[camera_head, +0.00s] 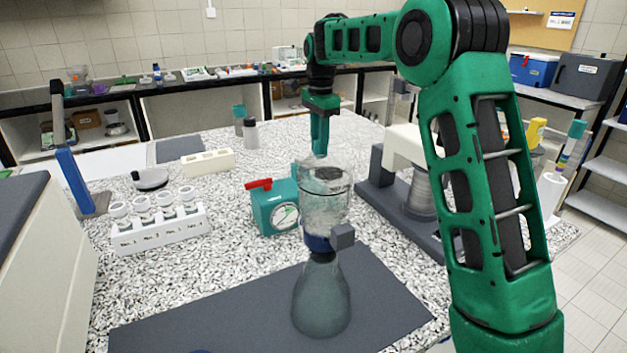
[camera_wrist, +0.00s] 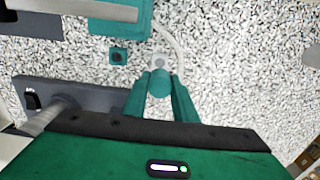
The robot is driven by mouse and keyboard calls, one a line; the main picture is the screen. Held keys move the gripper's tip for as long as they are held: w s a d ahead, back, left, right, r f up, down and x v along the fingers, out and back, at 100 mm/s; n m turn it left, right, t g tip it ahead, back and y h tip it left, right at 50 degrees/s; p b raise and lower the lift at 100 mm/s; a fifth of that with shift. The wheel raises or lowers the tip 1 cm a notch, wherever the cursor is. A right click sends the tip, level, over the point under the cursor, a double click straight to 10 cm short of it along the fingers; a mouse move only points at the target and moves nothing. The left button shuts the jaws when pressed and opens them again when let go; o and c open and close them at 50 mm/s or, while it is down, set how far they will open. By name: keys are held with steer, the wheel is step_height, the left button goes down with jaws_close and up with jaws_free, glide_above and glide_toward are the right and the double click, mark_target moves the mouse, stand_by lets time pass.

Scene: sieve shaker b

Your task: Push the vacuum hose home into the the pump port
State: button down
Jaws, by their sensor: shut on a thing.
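The pump is a teal box (camera_head: 272,212) with a round gauge and red handle, standing on the speckled bench. In the wrist view its teal edge (camera_wrist: 146,18) is at the top, with a small square teal block with a dark round hole, seemingly the port (camera_wrist: 118,56), below it. My gripper (camera_head: 320,150) points down behind the glass funnel. It is shut on a teal hose end (camera_wrist: 160,82) between its fingers. A pale hose (camera_wrist: 177,42) curves up and away from it. The hose end appears right of the port and apart from it; its height is unclear.
A glass flask (camera_head: 321,300) with a filter funnel (camera_head: 325,205) stands in front of my gripper on a dark mat (camera_head: 190,325). A white-and-grey machine (camera_head: 410,150) stands right of it. A jar rack (camera_head: 165,232) is at left.

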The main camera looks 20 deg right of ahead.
stand_by(0.3)
steer(key=s+d+f, duration=0.2)
steer(key=s, duration=0.7)
steer(key=shift+s, duration=0.35)
steer(key=shift+f, duration=2.9)
steer(key=shift+f, duration=0.35)
steer(key=c, duration=1.4)
jaws_free()
steer(key=shift+o, duration=0.2)
step_height(320, 180, up, 11)
steer(key=shift+f, duration=0.15)
